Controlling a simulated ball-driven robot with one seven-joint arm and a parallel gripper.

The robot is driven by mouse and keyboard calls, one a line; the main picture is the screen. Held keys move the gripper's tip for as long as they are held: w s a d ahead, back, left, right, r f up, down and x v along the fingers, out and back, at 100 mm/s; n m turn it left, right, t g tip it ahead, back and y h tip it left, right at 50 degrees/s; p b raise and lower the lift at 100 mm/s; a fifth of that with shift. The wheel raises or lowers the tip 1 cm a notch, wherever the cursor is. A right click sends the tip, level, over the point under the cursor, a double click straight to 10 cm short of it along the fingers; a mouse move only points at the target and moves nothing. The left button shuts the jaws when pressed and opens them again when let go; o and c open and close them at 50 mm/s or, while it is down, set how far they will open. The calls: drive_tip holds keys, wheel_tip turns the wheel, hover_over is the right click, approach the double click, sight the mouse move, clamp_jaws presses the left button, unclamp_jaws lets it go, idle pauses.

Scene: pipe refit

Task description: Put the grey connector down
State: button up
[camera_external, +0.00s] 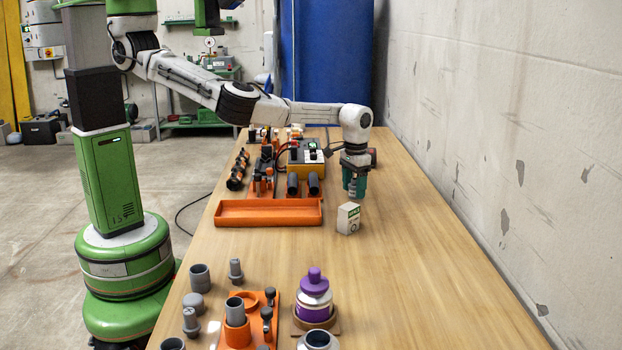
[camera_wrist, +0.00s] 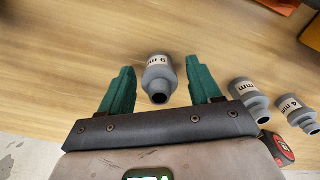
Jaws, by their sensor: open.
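A grey connector (camera_wrist: 158,74) with a white size label shows in the wrist view, on the wooden table (camera_wrist: 60,60) between my gripper's fingers. Its dark open end faces the camera. My gripper (camera_wrist: 160,84) has green fingers spread apart, with a gap on each side of the connector.
More grey connectors (camera_wrist: 246,92) (camera_wrist: 296,110) and a red-black item (camera_wrist: 277,147) lie right of my gripper in the wrist view. Grey fittings, an orange fixture and a purple-capped bottle (camera_external: 314,292) stand nearer. The table's right-middle is clear.

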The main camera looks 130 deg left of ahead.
sight(354, 179)
wheel_tip(354, 179, up, 12)
drive_tip(key=shift+r, duration=0.15)
idle(0.4)
idle(0.4)
